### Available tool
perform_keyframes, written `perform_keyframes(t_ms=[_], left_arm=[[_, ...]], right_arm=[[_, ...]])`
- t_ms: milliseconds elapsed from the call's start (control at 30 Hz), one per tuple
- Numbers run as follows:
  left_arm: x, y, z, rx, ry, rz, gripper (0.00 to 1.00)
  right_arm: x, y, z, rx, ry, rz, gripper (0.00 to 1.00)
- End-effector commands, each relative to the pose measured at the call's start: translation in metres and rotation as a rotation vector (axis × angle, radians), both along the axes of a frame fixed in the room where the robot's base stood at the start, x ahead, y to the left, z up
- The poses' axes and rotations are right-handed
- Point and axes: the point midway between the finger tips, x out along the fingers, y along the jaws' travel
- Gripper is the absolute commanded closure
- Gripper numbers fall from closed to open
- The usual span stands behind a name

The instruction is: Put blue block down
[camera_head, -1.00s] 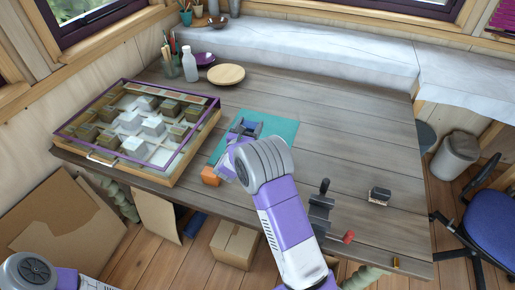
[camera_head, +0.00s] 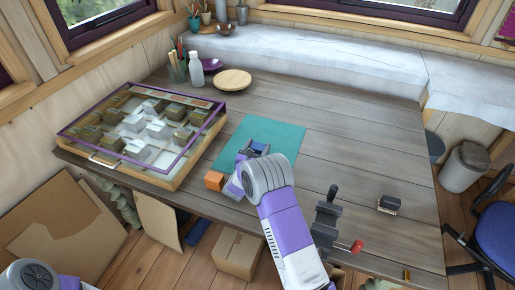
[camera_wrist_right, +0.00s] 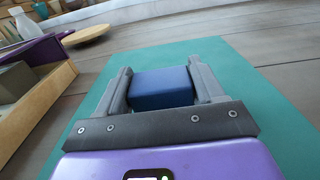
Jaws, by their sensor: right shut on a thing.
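My right gripper (camera_wrist_right: 163,92) is shut on the blue block (camera_wrist_right: 163,86), which sits between its two grey fingers in the right wrist view. In the head view the blue block (camera_head: 259,147) shows only as a small patch beyond my right wrist. The gripper and block are over the teal mat (camera_head: 287,138). I cannot tell whether the block touches the mat. An orange block (camera_head: 214,181) lies near the mat's front left corner, beside my right gripper. Part of my left arm shows at the bottom left, but its gripper is out of view.
A purple-framed tray (camera_head: 172,180) of grey and brown blocks stands on the left of the wooden table (camera_head: 350,150). A round wooden plate (camera_head: 232,72) and a white bottle (camera_head: 196,72) are at the back. A dark clamp (camera_head: 326,220) and a brush (camera_head: 389,205) are at the right.

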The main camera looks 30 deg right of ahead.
Motion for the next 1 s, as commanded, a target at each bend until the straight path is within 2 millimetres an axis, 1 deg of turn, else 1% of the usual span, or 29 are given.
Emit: perform_keyframes(t_ms=[167, 200, 333, 600, 700, 767, 1000], left_arm=[[0.0, 0.0, -0.004, 0.0, 0.0, 0.0, 0.06], [0.0, 0.0, -0.003, 0.0, 0.0, 0.0, 0.06], [0.0, 0.0, -0.003, 0.0, 0.0, 0.0, 0.06], [0.0, 0.0, -0.002, 0.0, 0.0, 0.0, 0.06], [0.0, 0.0, 0.002, 0.0, 0.0, 0.0, 0.06], [0.0, 0.0, 0.003, 0.0, 0.0, 0.0, 0.06], [0.0, 0.0, 0.012, 0.0, 0.0, 0.0, 0.06]], right_arm=[[0.0, 0.0, -0.004, 0.0, 0.0, 0.001, 0.69], [0.0, 0.0, -0.004, 0.001, 0.001, 0.0, 0.28], [0.0, 0.0, -0.003, 0.001, 0.001, 0.0, 0.08], [0.0, 0.0, -0.003, 0.001, 0.001, 0.0, 0.07], [0.0, 0.0, 0.002, 0.001, 0.001, 0.0, 0.07], [-0.004, 0.007, 0.001, 0.001, 0.002, 0.003, 0.07], [-0.032, 0.039, 0.002, 0.0, 0.004, 0.004, 0.07]])
